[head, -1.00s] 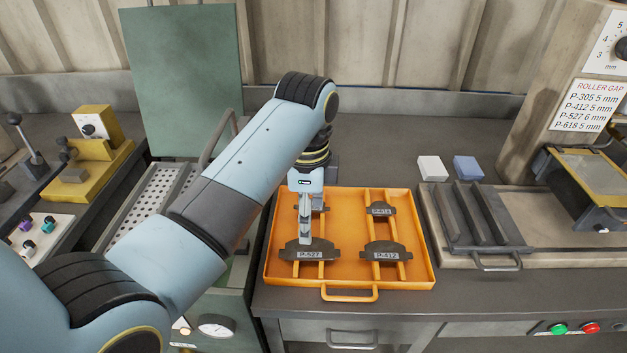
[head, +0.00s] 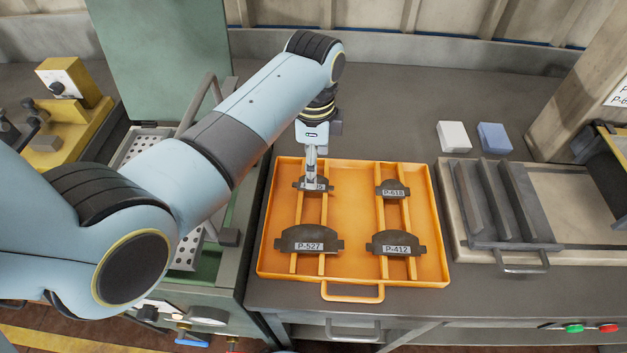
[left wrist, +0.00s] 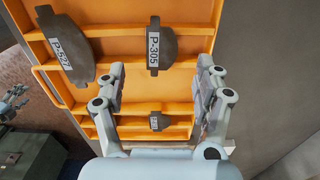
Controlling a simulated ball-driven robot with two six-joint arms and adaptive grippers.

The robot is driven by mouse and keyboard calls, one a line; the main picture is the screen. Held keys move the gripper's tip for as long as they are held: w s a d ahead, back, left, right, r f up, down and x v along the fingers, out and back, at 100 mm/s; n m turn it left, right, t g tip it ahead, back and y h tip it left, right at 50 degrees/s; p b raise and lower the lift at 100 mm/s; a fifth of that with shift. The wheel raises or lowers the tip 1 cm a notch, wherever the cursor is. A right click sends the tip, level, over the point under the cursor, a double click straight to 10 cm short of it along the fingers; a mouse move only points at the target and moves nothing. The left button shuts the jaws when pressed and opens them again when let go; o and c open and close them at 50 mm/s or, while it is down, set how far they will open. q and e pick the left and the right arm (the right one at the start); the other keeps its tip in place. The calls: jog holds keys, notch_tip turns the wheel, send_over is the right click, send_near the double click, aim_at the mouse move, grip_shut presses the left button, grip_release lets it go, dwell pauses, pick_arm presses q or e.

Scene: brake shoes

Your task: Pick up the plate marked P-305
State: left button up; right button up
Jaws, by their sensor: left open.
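The plate P-305 (head: 327,185) is a small dark brake-shoe plate at the back left of the orange tray (head: 350,236), partly hidden by my gripper in the head view. In the left wrist view, plate P-305 (left wrist: 167,48) shows its white label clearly and lies above the gap between the fingers. My left gripper (head: 312,185) points down at this plate in the head view; its fingers (left wrist: 160,80) are spread apart with nothing held between them. Whether they touch the plate cannot be told.
Plate P-527 (head: 309,235) lies in front, P-618 (head: 392,192) to the right, and P-412 (head: 395,240) at front right, all on the tray's rails. A slotted rack (head: 497,205) stands right of the tray. White (head: 453,135) and blue (head: 494,137) blocks lie behind the rack.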

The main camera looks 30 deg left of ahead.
aim_at(323, 186)
pick_arm(q)
notch_tip(323, 186, down, 4)
jog(key=shift+a+r, duration=0.1)
jog(key=shift+w+f, duration=0.1)
jog(key=shift+f, duration=0.4)
pick_arm(e)
jog(key=shift+w+a+r, duration=0.15)
jog(key=shift+w+a, duration=0.5)
jog(key=shift+w, duration=0.1)
pick_arm(q)
jog(key=shift+f, duration=0.1)
pick_arm(e)
jog(key=shift+s+d, duration=0.1)
jog(key=shift+d, duration=0.15)
pick_arm(q)
jog(key=shift+c, duration=0.5)
jog(key=shift+f, duration=0.1)
jog(key=c, duration=1.2)
pick_arm(e)
jog(key=shift+d, duration=0.2)
pick_arm(q)
jog(key=shift+s, duration=0.2)
